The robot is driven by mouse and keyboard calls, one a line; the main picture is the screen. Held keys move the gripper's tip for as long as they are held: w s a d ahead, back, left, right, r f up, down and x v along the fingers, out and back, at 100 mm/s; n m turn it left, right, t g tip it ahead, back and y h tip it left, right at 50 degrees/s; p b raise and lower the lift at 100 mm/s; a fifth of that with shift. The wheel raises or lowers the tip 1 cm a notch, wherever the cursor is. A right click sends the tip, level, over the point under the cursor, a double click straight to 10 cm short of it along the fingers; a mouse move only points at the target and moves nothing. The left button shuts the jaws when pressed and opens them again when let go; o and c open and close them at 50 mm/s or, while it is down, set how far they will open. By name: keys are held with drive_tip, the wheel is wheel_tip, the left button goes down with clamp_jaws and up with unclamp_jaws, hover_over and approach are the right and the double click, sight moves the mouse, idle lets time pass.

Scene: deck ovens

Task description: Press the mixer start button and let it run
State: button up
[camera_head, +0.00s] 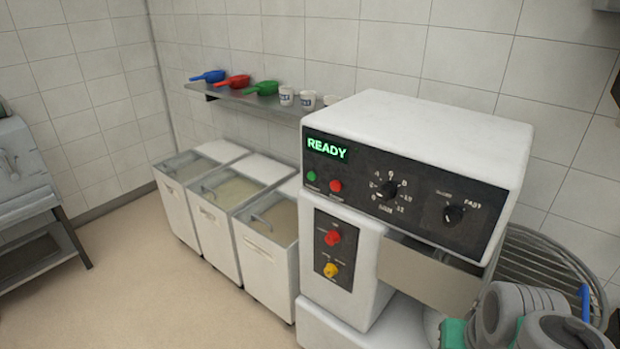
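The mixer (430,128) is a large white machine at centre right, with a dark control panel on its front. Its display (327,149) glows green and reads READY. Below the display are a small green button (311,176) and a red button (336,185) to its right; their labels are too small to read. Nothing covers either button. Grey and green parts of my arm show at the lower right corner, to the right of and below the panel. My gripper's fingers cannot be seen.
A dial (388,190) and a speed knob (453,213) sit right of the buttons. A lower panel has a red knob (332,237) and a yellow knob (331,269). Ingredient bins (262,255) stand left of the mixer, below a shelf (250,101) with scoops and cups.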

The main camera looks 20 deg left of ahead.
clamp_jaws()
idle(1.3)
